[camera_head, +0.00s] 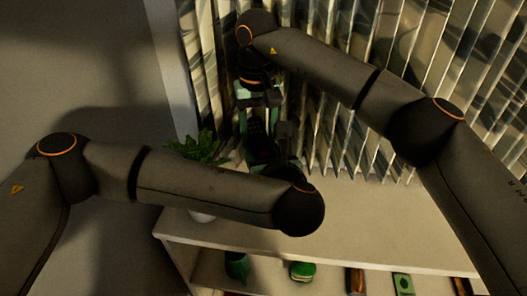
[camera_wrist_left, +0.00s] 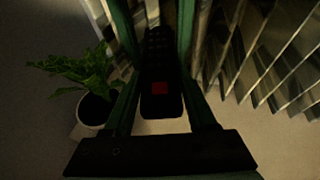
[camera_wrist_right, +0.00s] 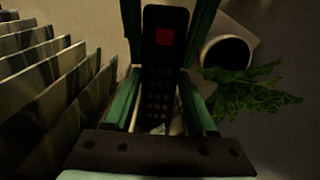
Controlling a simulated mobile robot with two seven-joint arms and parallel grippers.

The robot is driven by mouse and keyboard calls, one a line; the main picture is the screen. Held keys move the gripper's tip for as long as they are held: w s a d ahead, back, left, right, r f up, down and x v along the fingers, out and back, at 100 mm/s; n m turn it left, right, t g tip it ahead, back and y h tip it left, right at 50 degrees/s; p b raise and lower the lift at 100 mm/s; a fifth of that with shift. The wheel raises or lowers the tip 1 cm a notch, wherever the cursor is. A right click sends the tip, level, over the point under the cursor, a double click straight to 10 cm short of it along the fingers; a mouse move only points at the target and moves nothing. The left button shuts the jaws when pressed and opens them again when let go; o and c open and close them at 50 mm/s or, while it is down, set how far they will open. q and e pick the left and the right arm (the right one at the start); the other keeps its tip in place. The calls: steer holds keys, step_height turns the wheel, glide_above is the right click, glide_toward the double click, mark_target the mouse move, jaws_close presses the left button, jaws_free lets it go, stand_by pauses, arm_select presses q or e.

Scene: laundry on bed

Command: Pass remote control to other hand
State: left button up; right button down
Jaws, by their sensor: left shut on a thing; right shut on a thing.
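The remote control is a slim black bar with a red button; it shows in the left wrist view (camera_wrist_left: 160,72) and the right wrist view (camera_wrist_right: 162,75). In the head view it is a dark, indistinct shape between the two grippers. My right gripper (camera_head: 257,104) comes from above and is shut on the remote. My left gripper (camera_head: 262,142) comes from below and is also shut on it. In each wrist view the remote lies between green fingers. The grippers face each other, with the remote held in the air above the shelf top.
A potted plant (camera_head: 198,147) stands on the white shelf unit (camera_head: 350,225), close to the left of the grippers. Pleated curtains (camera_head: 330,130) hang right behind them. Green items, including a cup (camera_head: 237,266), sit on the lower shelf. The shelf top at right is clear.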

steer(key=shift+c, duration=0.6)
jaws_free()
